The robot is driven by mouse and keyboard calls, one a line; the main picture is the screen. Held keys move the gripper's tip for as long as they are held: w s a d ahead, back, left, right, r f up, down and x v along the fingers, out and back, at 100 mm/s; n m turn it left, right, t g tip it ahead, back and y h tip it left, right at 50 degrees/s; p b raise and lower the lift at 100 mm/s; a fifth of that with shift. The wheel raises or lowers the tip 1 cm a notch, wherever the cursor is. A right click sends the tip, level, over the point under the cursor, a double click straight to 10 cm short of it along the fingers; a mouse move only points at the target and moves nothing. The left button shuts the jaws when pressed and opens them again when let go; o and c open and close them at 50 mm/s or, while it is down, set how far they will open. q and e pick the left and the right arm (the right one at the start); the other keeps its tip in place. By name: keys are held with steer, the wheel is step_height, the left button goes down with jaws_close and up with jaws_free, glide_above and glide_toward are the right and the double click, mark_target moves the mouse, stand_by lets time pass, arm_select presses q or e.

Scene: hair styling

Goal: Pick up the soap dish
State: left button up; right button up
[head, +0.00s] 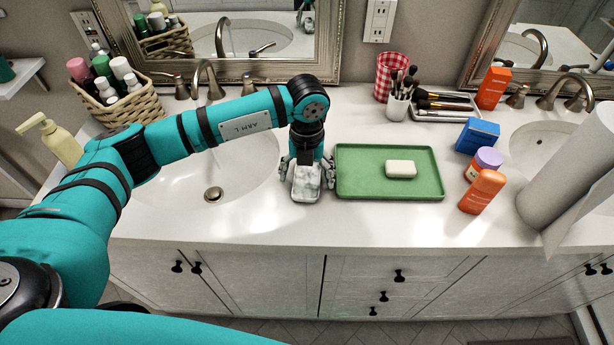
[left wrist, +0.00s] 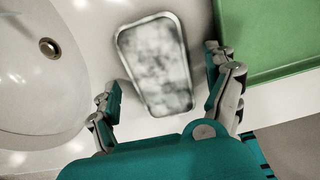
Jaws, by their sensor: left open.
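The soap dish (head: 306,184) is a small rounded rectangle with a grey and white marbled look. It lies on the white counter between the left sink and a green tray (head: 350,187). My left gripper (head: 307,175) points down over it, open, with a finger on each side. In the left wrist view the dish (left wrist: 155,62) lies between and beyond the open fingers of my left gripper (left wrist: 163,82), slightly tilted in the picture. I cannot tell whether the fingers touch it. My right gripper is not in view.
A white soap bar (head: 401,169) lies on the green tray, close to the right of the dish. The left sink (head: 240,180) is close to its left. An orange bottle (head: 482,191), a blue box (head: 478,135) and a paper roll (head: 570,170) stand farther right. The counter's front strip is clear.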

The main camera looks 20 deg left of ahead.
arm_select(q)
steer(key=c, duration=1.3)
steer(key=shift+r, duration=0.1)
